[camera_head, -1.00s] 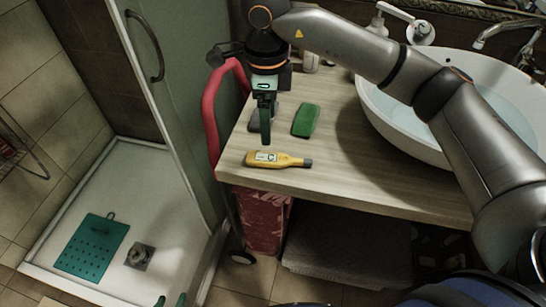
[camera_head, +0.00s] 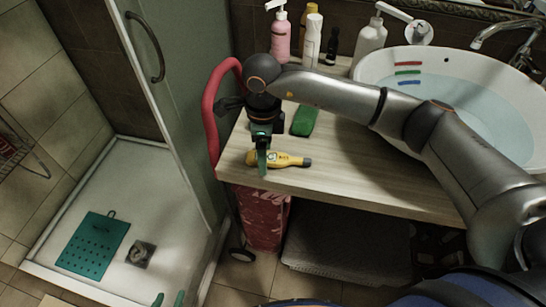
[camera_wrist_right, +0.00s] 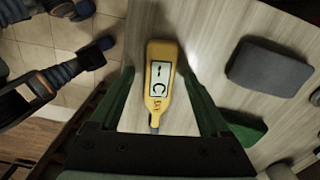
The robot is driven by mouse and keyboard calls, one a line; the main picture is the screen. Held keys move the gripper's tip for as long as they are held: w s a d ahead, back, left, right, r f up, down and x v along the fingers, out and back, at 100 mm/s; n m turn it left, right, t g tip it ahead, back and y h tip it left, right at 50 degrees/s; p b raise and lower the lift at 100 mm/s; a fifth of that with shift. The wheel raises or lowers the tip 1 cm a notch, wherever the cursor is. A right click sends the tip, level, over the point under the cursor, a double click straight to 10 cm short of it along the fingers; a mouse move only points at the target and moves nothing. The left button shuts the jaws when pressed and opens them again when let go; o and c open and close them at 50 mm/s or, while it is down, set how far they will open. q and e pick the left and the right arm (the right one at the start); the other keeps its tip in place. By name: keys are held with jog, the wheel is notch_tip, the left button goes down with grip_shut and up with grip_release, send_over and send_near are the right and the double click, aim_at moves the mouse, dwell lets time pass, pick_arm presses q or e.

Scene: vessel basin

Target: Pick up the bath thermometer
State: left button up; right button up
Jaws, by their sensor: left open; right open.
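The bath thermometer (camera_head: 286,159) is yellow with a small display and a dark end, lying flat near the front edge of the wooden counter (camera_head: 350,175). My right gripper (camera_head: 263,170) is over its display part in the head view, seen edge-on and hiding some of it. In the right wrist view the thermometer (camera_wrist_right: 160,85) lies between the open green fingers of my right gripper (camera_wrist_right: 158,78), with a gap on each side.
A green sponge (camera_head: 304,120) lies behind the thermometer; a grey block (camera_wrist_right: 269,67) shows in the wrist view. Several bottles, including a pink one (camera_head: 281,37), stand at the back. The basin (camera_head: 365,72) is to the right, a red rail (camera_head: 209,115) to the left.

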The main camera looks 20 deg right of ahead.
jog(key=shift+c, duration=0.2)
grip_shut()
dwell(0.3)
jog(key=shift+r, duration=0.15)
